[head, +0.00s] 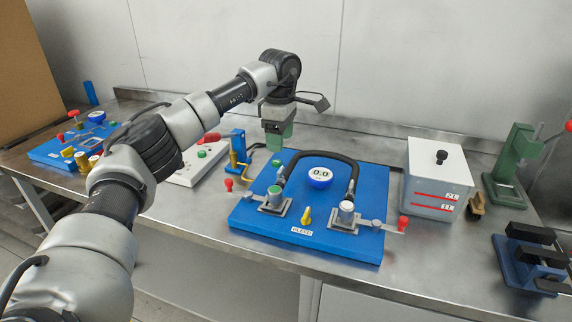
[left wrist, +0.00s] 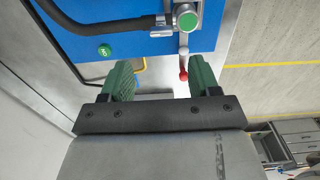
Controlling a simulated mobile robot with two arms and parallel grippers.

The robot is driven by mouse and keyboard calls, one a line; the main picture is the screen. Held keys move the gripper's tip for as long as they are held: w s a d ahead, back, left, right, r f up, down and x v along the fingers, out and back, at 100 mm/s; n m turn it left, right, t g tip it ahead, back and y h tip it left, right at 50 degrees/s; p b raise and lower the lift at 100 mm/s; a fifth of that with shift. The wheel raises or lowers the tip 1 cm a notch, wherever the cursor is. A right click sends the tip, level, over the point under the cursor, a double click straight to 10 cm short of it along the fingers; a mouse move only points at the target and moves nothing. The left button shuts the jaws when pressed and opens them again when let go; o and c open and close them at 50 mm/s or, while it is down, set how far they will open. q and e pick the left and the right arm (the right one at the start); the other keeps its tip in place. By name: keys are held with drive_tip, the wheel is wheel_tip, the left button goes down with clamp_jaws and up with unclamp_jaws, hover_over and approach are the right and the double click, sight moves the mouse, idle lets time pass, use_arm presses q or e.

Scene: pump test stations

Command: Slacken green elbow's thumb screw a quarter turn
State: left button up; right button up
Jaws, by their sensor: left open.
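The green-capped fitting (head: 274,192) stands at the left of the blue pump board (head: 322,176), at one end of the black hose (head: 322,154). It also shows in the left wrist view (left wrist: 187,20), above and beyond the fingertips. A lever with a red ball end (head: 228,184) reaches left from it. My left gripper (head: 277,138) has green fingers and hangs above the table behind the board's back left, apart from the fitting. In the wrist view its fingers (left wrist: 161,78) stand wide apart with nothing held.
A grey-capped fitting (head: 346,213), a yellow bleed knob (head: 306,217) and a round gauge (head: 320,177) share the board. A grey tank (head: 436,180) stands right. A blue stand with a yellow hook (head: 238,150) is close left of my gripper. Table front is clear.

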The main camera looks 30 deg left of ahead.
sight(281, 169)
use_arm(q)
drive_tip(key=f, duration=0.5)
drive_tip(key=shift+s+f, duration=0.15)
drive_tip(key=shift+s, duration=0.05)
wheel_tip(281, 169, down, 3)
drive_tip(key=shift+w+f, duration=0.15)
drive_tip(key=shift+f, duration=0.4)
drive_tip(key=shift+c, duration=0.2)
drive_tip(key=c, duration=0.9)
drive_tip(key=shift+p, duration=0.3)
use_arm(e)
drive_tip(key=s, duration=0.2)
drive_tip(key=shift+s+r, duration=0.25)
drive_tip(key=shift+s, duration=0.05)
